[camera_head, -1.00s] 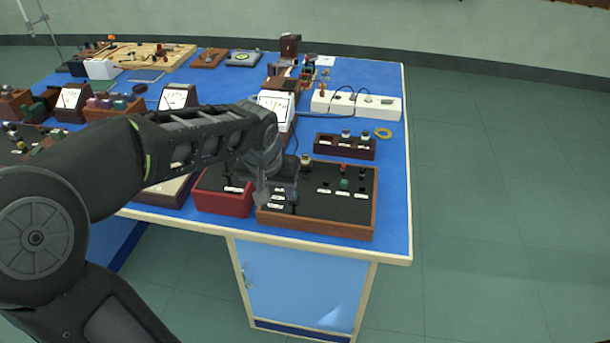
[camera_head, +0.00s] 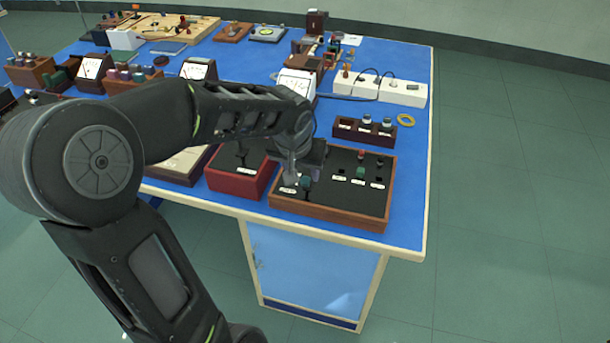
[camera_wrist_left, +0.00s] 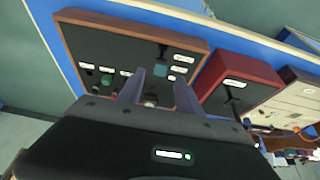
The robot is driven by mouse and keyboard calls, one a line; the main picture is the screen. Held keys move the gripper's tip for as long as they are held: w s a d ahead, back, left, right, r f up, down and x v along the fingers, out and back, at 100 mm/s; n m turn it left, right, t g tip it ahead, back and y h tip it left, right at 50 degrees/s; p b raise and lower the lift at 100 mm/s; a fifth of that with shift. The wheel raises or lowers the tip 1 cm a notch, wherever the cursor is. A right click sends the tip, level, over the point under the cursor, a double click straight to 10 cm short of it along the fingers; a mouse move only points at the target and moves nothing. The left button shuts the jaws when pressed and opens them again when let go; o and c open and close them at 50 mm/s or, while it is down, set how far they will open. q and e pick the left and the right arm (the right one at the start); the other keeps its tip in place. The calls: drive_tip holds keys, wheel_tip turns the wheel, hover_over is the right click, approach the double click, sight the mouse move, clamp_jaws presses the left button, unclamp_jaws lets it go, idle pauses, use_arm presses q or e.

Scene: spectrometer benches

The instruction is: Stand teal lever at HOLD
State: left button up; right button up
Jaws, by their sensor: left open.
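The teal lever's knob (camera_head: 305,183) shows at the left part of a wood-framed black panel (camera_head: 335,212). My left gripper (camera_head: 292,178) is open, pointing down over that part of the panel, just beside the knob. In the left wrist view the teal knob (camera_wrist_left: 160,69) appears between and just beyond the two open fingertips (camera_wrist_left: 160,78), not gripped. White labels lie beside it, too small to read. The lever's shaft and exact position are hard to tell. My right gripper is not in view.
A red box with a lever (camera_head: 238,182) stands left of the panel. A green knob (camera_head: 360,173) and a red knob (camera_head: 361,155) sit on the panel's right part. A dark block (camera_head: 364,132), a yellow ring (camera_head: 406,120) and a white power strip (camera_head: 380,88) lie behind.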

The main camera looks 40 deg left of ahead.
sight(305, 178)
use_arm(q)
drive_tip(key=x, duration=0.4)
clamp_jaws()
idle(0.4)
